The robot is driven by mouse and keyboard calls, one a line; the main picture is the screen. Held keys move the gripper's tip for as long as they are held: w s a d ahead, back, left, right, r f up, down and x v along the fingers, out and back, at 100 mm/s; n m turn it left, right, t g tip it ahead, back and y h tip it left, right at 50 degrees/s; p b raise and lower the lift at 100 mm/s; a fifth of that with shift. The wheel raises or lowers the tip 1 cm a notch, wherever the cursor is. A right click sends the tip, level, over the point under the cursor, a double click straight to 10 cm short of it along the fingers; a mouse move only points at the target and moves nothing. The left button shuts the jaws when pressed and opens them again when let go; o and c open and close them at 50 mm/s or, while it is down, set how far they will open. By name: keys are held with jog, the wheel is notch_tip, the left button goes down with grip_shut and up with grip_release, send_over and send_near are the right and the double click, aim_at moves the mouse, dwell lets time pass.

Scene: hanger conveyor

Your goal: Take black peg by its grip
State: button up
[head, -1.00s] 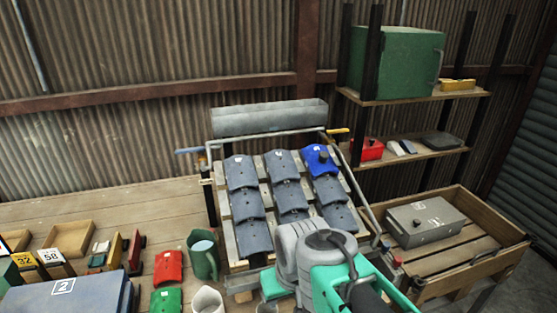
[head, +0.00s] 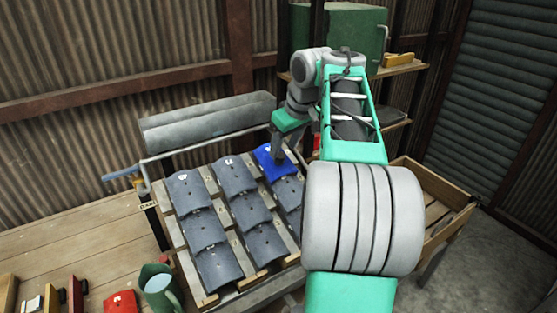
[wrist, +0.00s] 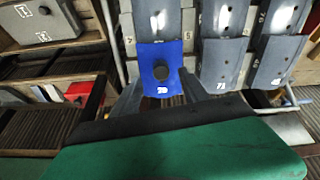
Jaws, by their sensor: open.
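The black peg (wrist: 161,72) stands up from the middle of a blue curved tile (wrist: 176,56), seen nearly end-on in the wrist view. The blue tile (head: 265,163) is the top one in the right column of the sloped rack. In the head view my gripper (head: 278,158) is over this tile, and I cannot make out the peg there. In the wrist view my open gripper (wrist: 163,84) has its dark fingers to either side of the blue tile's near part. The peg shows between and beyond them, and nothing is held.
Grey tiles (head: 219,266) cover the rest of the rack. A metal trough (head: 207,122) runs behind it, with a pipe rail in front. Shelves with a green box (head: 362,32) stand close at the right. A red box (wrist: 88,98) and a grey case (wrist: 37,22) show in the wrist view.

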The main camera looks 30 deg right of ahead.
aim_at(280, 155)
jog(key=x, duration=0.4)
jog(key=shift+a, duration=0.1)
jog(key=shift+r, duration=0.1)
grip_shut()
